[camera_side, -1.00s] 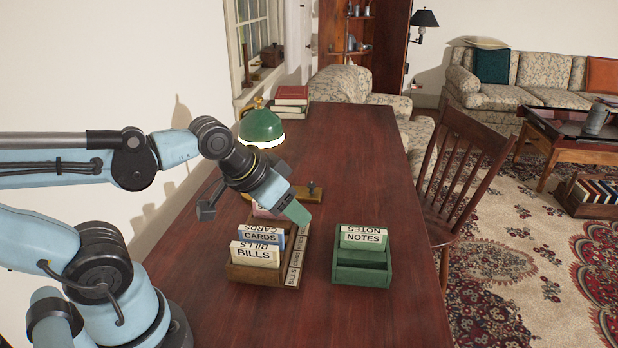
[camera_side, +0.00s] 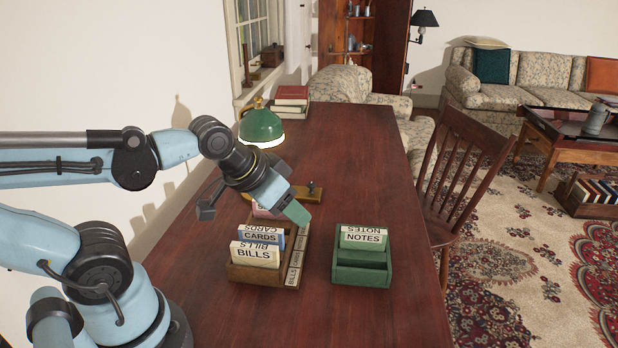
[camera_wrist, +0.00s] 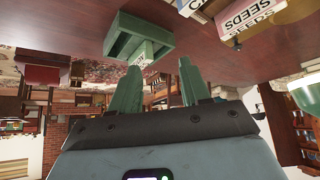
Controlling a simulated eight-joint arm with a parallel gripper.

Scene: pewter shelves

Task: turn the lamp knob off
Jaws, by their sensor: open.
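The desk lamp has a green shade (camera_side: 261,126), lit underneath, and stands at the left side of the desk beyond my gripper. Its shade edge also shows at the right of the wrist view (camera_wrist: 306,92). A small dark knob (camera_side: 311,186) stands up from a low wooden block (camera_side: 308,195) behind my gripper; I cannot tell if it belongs to the lamp. My gripper (camera_side: 298,213) is above the far end of the card sorter, nearer than the lamp and apart from it. In the wrist view its green fingers (camera_wrist: 160,88) are spread, with nothing between them.
A wooden sorter (camera_side: 257,274) with BILLS and CARDS cards stands below my gripper. A green box (camera_side: 362,276) with NOTES cards is to its right. Red books (camera_side: 291,95) lie behind the lamp. A wooden chair (camera_side: 462,170) stands at the right. The desk's (camera_side: 345,145) middle is clear.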

